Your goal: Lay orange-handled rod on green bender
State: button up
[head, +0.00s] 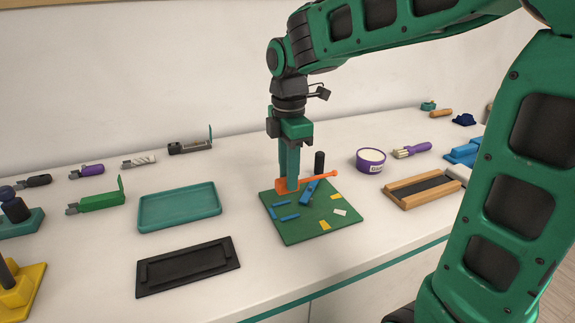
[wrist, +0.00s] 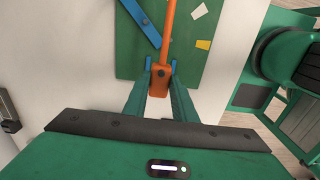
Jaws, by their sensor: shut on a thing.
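The orange-handled rod (head: 315,179) is held in my gripper (head: 288,183). Its orange block end (wrist: 159,80) sits between my blue-tipped fingers (wrist: 161,68) in the wrist view, and its thin orange shaft points away from the gripper. The green board (head: 300,233), which looks like the green bender, lies below on the bench. It bears several blue strips and yellow and white pieces, with a black post (head: 319,162) at its back edge. The rod is over the board's back part; I cannot tell whether it touches. The fingers hide part of the block.
A teal tray (head: 180,222) and a black tray (head: 188,280) lie left of the board. A purple tub (head: 370,160) and a wooden-framed block (head: 390,197) stand to the right. Several tools line the wall. The bench's front edge is close to the board.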

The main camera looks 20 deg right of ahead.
jog(key=shift+f, duration=2.6)
jog(key=shift+f, duration=0.55)
jog(key=o, duration=1.2)
jog(key=shift+c, duration=0.2)
notch_tip(320, 180, up, 11)
jog(key=shift+w+f, duration=0.1)
